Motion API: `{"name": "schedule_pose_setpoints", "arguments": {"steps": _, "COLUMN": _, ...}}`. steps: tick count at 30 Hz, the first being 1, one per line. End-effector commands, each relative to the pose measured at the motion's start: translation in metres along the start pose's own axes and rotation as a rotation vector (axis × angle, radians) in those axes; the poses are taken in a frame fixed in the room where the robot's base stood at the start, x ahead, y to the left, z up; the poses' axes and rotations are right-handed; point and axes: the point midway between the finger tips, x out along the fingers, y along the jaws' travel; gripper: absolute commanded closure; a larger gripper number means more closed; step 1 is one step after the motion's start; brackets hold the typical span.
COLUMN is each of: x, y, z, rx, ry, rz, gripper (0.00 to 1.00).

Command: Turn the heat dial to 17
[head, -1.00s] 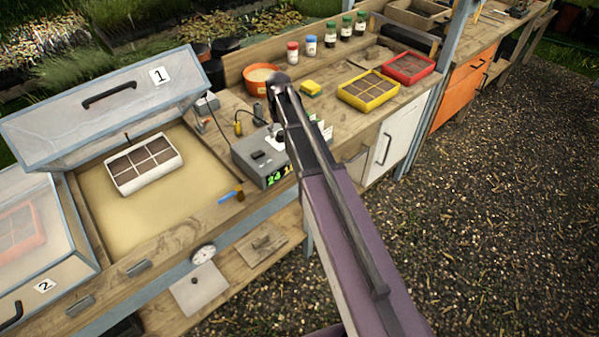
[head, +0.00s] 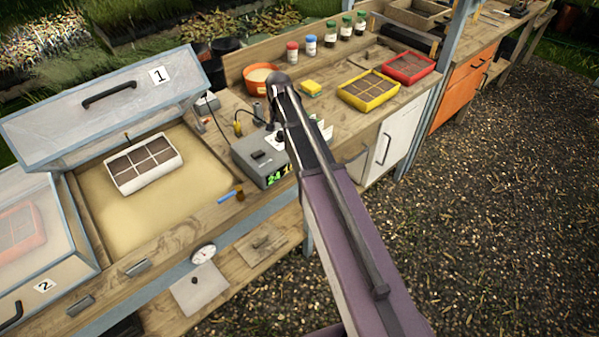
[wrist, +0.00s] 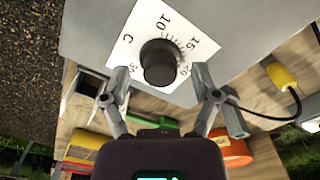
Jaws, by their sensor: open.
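The heat dial (wrist: 159,63) is a round black knob on a white scale card (wrist: 185,32) marked 10, 15 and 20, with a letter C at the left. Its pointer mark is too dark to read. My gripper (wrist: 160,72) is open, with one finger on each side of the dial in the wrist view and gaps between. In the head view, the grey control box (head: 250,152) stands on the bench beside the opened frame. My fingers are not clear in the head view.
A yellow plug with a black cable (wrist: 281,75) is near the right finger in the wrist view. An orange pot (head: 262,82), yellow sponge (head: 311,88) and yellow tray (head: 368,91) are behind the box. A raised lid (head: 105,105) stands left.

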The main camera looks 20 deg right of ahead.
Motion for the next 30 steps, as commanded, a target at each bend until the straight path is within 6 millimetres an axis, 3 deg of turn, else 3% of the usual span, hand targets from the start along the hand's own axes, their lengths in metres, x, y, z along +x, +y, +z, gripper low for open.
{"name": "schedule_pose_setpoints", "arguments": {"steps": 27, "x": 0.0, "y": 0.0, "z": 0.0, "rx": 0.6, "ry": 0.0, "rz": 0.0, "gripper": 0.21}}
{"name": "schedule_pose_setpoints", "arguments": {"steps": 30, "x": -0.013, "y": 0.0, "z": 0.0, "rx": 0.605, "ry": 0.0, "rz": 0.0, "gripper": 0.21}}
